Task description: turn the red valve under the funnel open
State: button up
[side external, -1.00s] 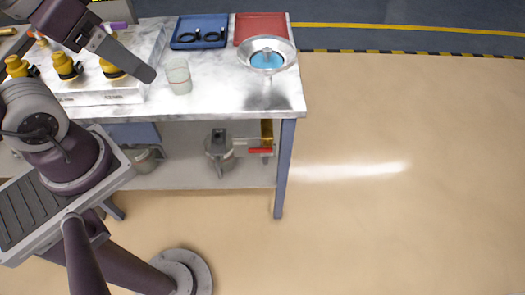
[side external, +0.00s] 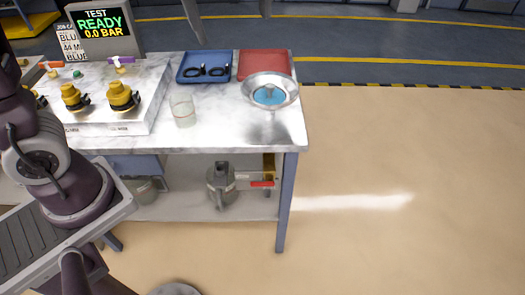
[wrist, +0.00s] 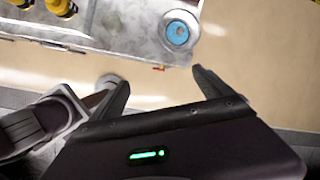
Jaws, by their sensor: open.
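The red valve handle (side external: 262,184) sits below the funnel, under the table's right end, next to a brass-coloured vertical pipe (side external: 269,164). The silver funnel (side external: 270,92) holds blue liquid and sits at the tabletop's right edge. In the wrist view the funnel (wrist: 178,31) is near the top, and the tiny red handle (wrist: 159,69) shows at the table's edge. My gripper (wrist: 160,78) is open and empty, its fingers spread apart. In the side view only its finger ends show at the top edge, high above the table and well away from the valve.
A grey metal jug (side external: 221,186) stands on the lower shelf, left of the valve. A glass beaker (side external: 183,111), a blue tray (side external: 204,67) and a red tray (side external: 264,65) are on the tabletop. A table leg (side external: 286,204) stands right of the valve. Floor to the right is clear.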

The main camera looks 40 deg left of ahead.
jog(key=w+d+f+m, duration=0.2)
jog(key=w+m, duration=0.2)
jog(key=m, duration=0.1)
send_near(262, 184)
jog(key=x, duration=0.7)
jog(key=shift+w+f, duration=0.25)
jog(key=shift+f, duration=0.1)
jog(key=c, duration=1.4)
jog(key=shift+o, duration=0.2)
